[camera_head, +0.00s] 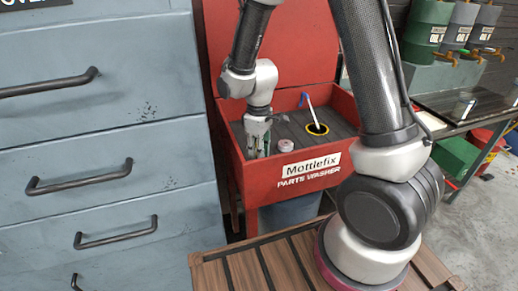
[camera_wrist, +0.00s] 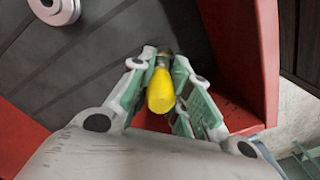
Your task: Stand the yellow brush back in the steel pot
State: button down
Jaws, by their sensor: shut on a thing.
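My gripper (camera_head: 257,147) reaches down into the left part of the red parts washer's basin. In the wrist view my gripper (camera_wrist: 166,62) is shut on the yellow brush (camera_wrist: 160,92). Its rounded yellow handle end faces the camera, and a dark metallic part sits between the fingertips. The brush's far end is hidden, so I cannot tell whether it touches the basin floor. In the head view I cannot make out the brush among the fingers. I cannot identify a steel pot in either view.
The red parts washer (camera_head: 231,151) has raised walls around a dark ribbed floor. A small round pale piece (camera_head: 286,144) lies right of my gripper. Blue-grey drawers (camera_head: 100,120) stand left.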

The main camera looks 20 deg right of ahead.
jog(key=shift+f, duration=0.3)
jog(key=c, duration=1.3)
grip_release()
jog(key=shift+o, duration=0.2)
notch_tip(320, 180, up, 12)
jog(key=s+d+r+m+t, duration=0.2)
jog(key=s+d+r+m, duration=0.2)
jog(key=s+d+r, duration=0.3)
jog(key=s+d+r+m+t, duration=0.2)
jog(key=s+d+r+m, duration=0.3)
jog(key=s, duration=0.7)
notch_tip(320, 180, up, 2)
jog(key=d, duration=0.3)
